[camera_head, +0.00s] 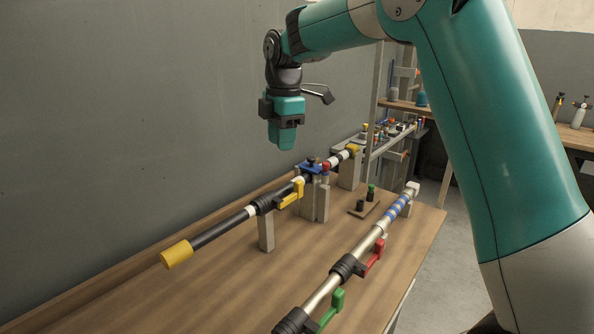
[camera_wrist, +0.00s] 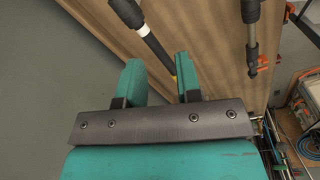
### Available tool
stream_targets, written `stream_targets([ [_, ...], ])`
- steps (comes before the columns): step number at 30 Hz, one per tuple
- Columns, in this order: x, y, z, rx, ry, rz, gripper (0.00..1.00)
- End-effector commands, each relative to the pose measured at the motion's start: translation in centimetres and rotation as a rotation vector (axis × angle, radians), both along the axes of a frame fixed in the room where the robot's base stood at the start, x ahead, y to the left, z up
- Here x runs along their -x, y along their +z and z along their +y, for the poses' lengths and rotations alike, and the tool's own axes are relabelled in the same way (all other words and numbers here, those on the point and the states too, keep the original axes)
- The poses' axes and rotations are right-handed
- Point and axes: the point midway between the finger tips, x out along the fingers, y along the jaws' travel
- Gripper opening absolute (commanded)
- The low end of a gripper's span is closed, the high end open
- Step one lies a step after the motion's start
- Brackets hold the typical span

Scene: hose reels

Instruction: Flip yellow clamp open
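The yellow clamp (camera_head: 292,194) is a lever on a black collar of the black pole (camera_head: 222,231), in the middle of the head view. Its lever lies close along the pole. My gripper (camera_head: 283,140) points down above and slightly left of the clamp, clear of it. In the wrist view the two teal fingers (camera_wrist: 160,78) are apart with nothing gripped between them. The black pole (camera_wrist: 157,47), with a white band, runs towards the gap between them.
A silver pole (camera_head: 325,290) with a red clamp (camera_head: 374,254) and a green clamp (camera_head: 333,307) runs along the right of the wooden table (camera_head: 200,293). Grey posts (camera_head: 266,232) support the black pole. A small stand (camera_head: 364,207) sits between the poles. A grey wall borders the left.

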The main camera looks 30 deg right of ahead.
Motion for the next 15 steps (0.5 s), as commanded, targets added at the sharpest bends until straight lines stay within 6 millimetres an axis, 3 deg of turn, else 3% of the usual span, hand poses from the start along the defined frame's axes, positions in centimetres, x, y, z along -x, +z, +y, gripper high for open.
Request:
stream_targets([
  [1,-2.2,0.6,-1.8,0.017,0.062,0.007,0.32],
  [3,-4.4,0.6,-3.9,0.034,0.158,0.014,0.32],
  [6,-6.3,0.4,-6.2,0.047,0.261,0.023,0.32],
  [10,-7.5,0.1,-7.8,0.052,0.337,0.031,0.32],
  [15,-7.7,-1.2,-8.3,0.053,0.359,0.035,0.32],
])
